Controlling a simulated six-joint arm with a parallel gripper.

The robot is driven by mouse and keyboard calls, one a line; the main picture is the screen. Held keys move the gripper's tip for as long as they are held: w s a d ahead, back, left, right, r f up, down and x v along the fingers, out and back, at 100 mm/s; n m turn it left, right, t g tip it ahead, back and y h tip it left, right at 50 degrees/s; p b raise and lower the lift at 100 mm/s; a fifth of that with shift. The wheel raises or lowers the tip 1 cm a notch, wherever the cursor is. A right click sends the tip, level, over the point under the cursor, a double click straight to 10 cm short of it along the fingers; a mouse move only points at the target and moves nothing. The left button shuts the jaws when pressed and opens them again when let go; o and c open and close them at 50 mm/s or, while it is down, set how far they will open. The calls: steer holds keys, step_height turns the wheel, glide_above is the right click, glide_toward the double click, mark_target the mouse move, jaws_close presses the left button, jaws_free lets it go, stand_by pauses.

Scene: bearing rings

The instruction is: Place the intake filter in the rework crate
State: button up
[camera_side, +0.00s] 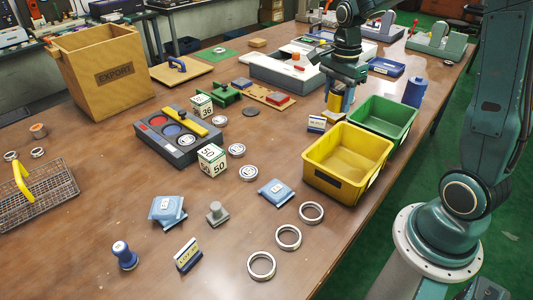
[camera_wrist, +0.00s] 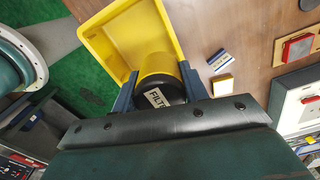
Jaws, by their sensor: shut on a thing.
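My gripper (camera_side: 341,94) is shut on the intake filter (camera_side: 335,102), a yellow cylinder with a black end. In the wrist view the filter (camera_wrist: 159,73) sits between the two blue fingers of my gripper (camera_wrist: 158,79), and its white label starts with "FILT". A yellow crate (camera_side: 334,183) and a green crate (camera_side: 405,112) stand side by side at the table's right edge. I cannot read which one is the rework crate. The filter is behind the yellow crate and left of the green one. In the wrist view the yellow crate (camera_wrist: 98,24) lies just beyond the filter.
A small blue-and-white card block (camera_side: 317,124) and a yellow-topped block (camera_side: 333,117) stand beside the crates. A blue cylinder (camera_side: 415,92) stands behind the green crate. A grey and white machine (camera_side: 285,68) is left of my gripper. Several metal rings (camera_side: 288,237) lie in front.

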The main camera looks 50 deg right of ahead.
glide_above(344, 172)
step_height(344, 172, down, 16)
steer(key=shift+f, duration=0.15)
stand_by(0.8)
steer(key=shift+f, duration=0.1)
steer(key=shift+f, duration=1.8)
steer(key=shift+f, duration=0.1)
steer(key=o, duration=1)
step_height(344, 172, up, 12)
